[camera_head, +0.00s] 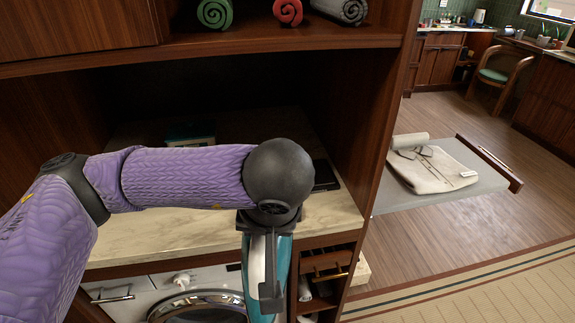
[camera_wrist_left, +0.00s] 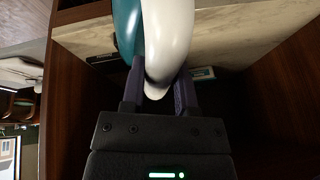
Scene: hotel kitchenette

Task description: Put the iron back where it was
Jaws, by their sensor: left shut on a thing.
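The iron (camera_head: 283,272), teal and white, hangs from my left gripper (camera_head: 266,240) in the head view, in front of the cabinet's marble-like countertop and above the washing machine front. In the left wrist view the iron (camera_wrist_left: 167,40) sits between the two fingers of my left gripper (camera_wrist_left: 158,95), which are closed on its white part. The fingertips are mostly hidden in the head view by the wrist and the iron. My right gripper is in neither view.
The open niche has a marble-like countertop (camera_head: 150,238), with a small teal box (camera_head: 190,131) at its back. Rolled towels (camera_head: 288,10) lie on the shelf above. At right, an ironing board (camera_head: 480,187) holds a folded garment (camera_head: 436,170). A washing machine (camera_head: 160,290) is below.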

